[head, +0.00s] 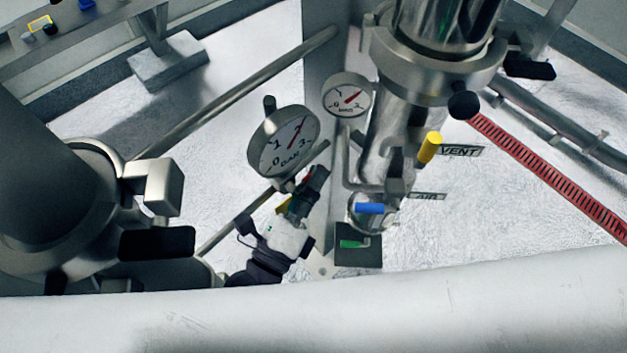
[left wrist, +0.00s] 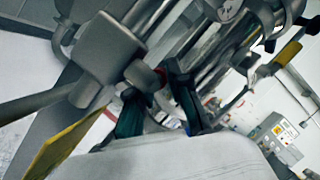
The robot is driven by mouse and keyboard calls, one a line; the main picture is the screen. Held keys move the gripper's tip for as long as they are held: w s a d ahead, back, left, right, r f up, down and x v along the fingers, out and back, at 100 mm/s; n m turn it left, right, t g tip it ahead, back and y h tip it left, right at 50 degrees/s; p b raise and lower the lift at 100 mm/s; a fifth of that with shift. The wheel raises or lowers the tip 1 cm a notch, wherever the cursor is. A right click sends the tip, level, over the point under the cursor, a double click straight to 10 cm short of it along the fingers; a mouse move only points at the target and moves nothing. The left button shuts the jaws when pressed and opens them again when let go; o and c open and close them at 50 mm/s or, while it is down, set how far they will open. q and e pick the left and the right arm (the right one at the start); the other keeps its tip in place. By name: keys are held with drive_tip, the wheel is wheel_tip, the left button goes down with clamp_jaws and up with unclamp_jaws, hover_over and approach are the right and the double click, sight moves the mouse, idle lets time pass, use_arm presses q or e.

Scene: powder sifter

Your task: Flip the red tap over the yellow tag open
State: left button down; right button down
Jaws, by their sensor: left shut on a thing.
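My left gripper (head: 308,180) reaches up from the lower middle of the head view, below the large pressure gauge. Its dark fingers (left wrist: 158,100) are closed around the red tap (left wrist: 161,76), of which only a small red part shows in the left wrist view. A speck of the red tap (head: 307,174) may show between the fingers in the head view; most is hidden. The yellow tag (left wrist: 62,145) is a flat plate at lower left in the left wrist view, and partly shows beside the gripper (head: 283,205). My right gripper is not in view.
Two gauges (head: 285,143) (head: 348,95) stand close above the gripper. To the right are a yellow handle (head: 429,147) by the VENT label (head: 461,151), a blue handle (head: 369,208) below the AIR label (head: 426,196), and a green handle (head: 352,244). A steel column (head: 390,130) rises behind them.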

use_arm(q)
drive_tip(key=n+t+b, duration=0.1)
drive_tip(key=b, duration=0.1)
drive_tip(key=n+t+h+b, duration=0.1)
drive_tip(key=t+b, duration=0.1)
drive_tip(key=shift+r+t, duration=0.2)
drive_tip(key=shift+t, duration=0.1)
drive_tip(key=shift+a+r+n+t+b, duration=0.1)
drive_tip(key=shift+r+n+t+b, duration=0.25)
drive_tip(key=shift+n+t+b, duration=0.15)
drive_tip(key=shift+s+r, duration=0.1)
drive_tip(key=c, duration=1.1)
unclamp_jaws()
drive_tip(key=shift+s+a, duration=0.1)
drive_tip(key=v, duration=1.1)
drive_tip(key=shift+s+f, duration=0.2)
drive_tip(key=shift+f, duration=0.15)
drive_tip(key=shift+a, duration=0.1)
